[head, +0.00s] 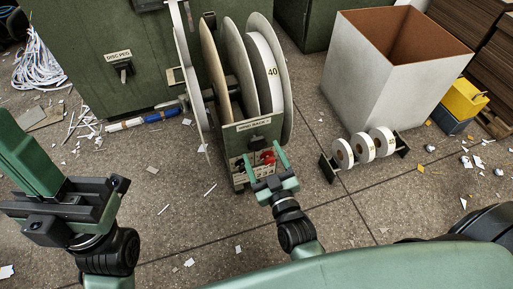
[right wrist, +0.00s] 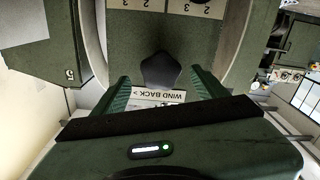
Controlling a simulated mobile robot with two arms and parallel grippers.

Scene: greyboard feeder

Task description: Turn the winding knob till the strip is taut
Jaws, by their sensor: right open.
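The feeder's front panel (head: 253,131) carries a "WIND BACK" label, below its reels. A dark knob (right wrist: 160,70) shows in the right wrist view, beside the upside-down label. My right gripper (head: 262,164) is open at the front of the feeder; in the wrist view its fingers (right wrist: 160,92) stand on either side of the knob's near end, and contact cannot be told. A red part (head: 268,157) shows by the fingers in the head view. A pale strip (head: 187,65) curves down left of the reels; its tension is unclear. My left gripper (head: 62,195) is at the left, away from the feeder.
A large white bin (head: 372,83) stands at the right, behind a low rack of white rolls (head: 363,147). A yellow box (head: 463,98) is farther right. A green cabinet (head: 100,60) stands behind left. Paper scraps litter the floor.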

